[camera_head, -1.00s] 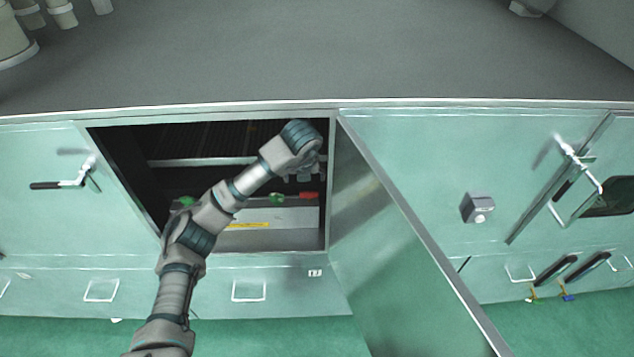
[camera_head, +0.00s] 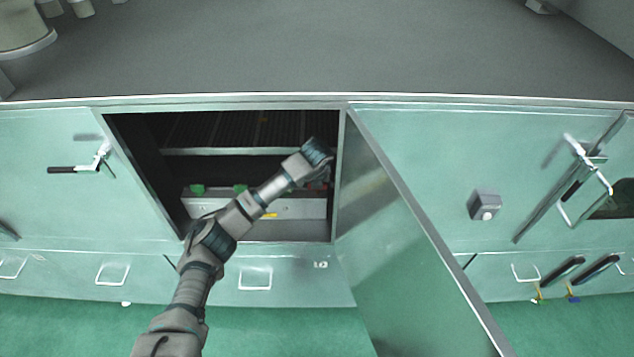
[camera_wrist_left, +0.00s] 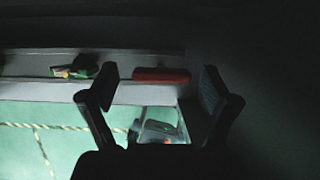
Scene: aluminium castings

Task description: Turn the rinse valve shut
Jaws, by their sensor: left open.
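The open cabinet holds a pale box or ledge (camera_head: 290,208) with green parts (camera_head: 197,190) along its top. A red handle-like bar (camera_wrist_left: 160,75) lies on the ledge edge in the left wrist view; in the head view my arm largely covers it. No label shows which part is the rinse valve. My left gripper (camera_wrist_left: 160,82) is inside the cabinet at the right, fingers apart, with the red bar appearing between its fingertips. I cannot tell whether it touches the bar. A dark and green part (camera_wrist_left: 77,68) sits farther left. My right gripper is not in view.
The cabinet door (camera_head: 400,230) stands open close to the right of my arm. A shelf bar (camera_head: 210,151) crosses the opening above the ledge. A grey worktop (camera_head: 320,50) lies above. A grey box with a button (camera_head: 484,204) is on the front at right.

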